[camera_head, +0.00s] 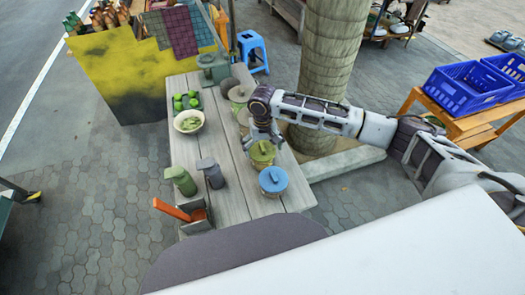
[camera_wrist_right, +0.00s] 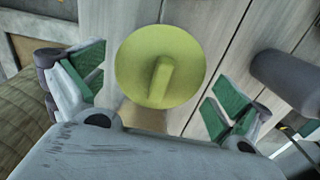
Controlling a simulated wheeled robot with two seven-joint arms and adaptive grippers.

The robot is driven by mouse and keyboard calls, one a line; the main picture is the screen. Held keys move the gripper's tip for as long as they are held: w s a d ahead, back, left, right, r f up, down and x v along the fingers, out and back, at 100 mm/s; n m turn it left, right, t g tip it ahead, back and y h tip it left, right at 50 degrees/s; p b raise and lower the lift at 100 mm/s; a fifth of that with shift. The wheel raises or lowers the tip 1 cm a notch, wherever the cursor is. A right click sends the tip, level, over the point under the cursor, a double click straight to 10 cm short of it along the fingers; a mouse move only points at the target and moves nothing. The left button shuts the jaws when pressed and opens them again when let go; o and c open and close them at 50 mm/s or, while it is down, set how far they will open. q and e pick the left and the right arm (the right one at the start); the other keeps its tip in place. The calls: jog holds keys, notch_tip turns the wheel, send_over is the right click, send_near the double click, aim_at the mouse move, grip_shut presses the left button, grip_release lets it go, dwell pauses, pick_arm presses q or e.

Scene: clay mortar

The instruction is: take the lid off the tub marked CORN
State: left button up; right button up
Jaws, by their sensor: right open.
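Lidded tubs stand in a row on the right side of the plank table. A tub with a yellow-green lid (camera_head: 262,151) is near the front, with a blue-lidded tub (camera_head: 273,181) in front of it. No CORN marking can be read. My right gripper (camera_head: 262,137) is just behind and above the yellow-green lid, partly covering the tubs behind. In the right wrist view, a round yellow-green lid (camera_wrist_right: 132,62) with a raised bar handle (camera_wrist_right: 161,80) lies between the spread green-padded fingers of my open right gripper (camera_wrist_right: 157,95), touching neither. My left gripper is out of view.
The table (camera_head: 232,203) also holds a white bowl (camera_head: 189,121), a tray of green fruit (camera_head: 186,101), a green dispenser (camera_head: 181,181), a grey dispenser (camera_head: 211,173) and an orange-red item (camera_head: 172,210). A thick post (camera_head: 332,60) rises beside the right arm.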

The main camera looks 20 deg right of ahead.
aim_at(262, 147)
jog(key=c, duration=1.1)
jog(key=shift+s, duration=0.15)
jog(key=shift+c, duration=0.9)
jog(key=shift+s+f, duration=0.1)
jog(key=shift+f, duration=0.15)
jog(key=shift+r, duration=0.65)
jog(key=c, duration=0.8)
jog(key=shift+w+r, duration=0.15)
jog(key=shift+r, duration=2.15)
jog(key=shift+w+r, duration=0.15)
jog(key=shift+r, duration=2.15)
grip_shut()
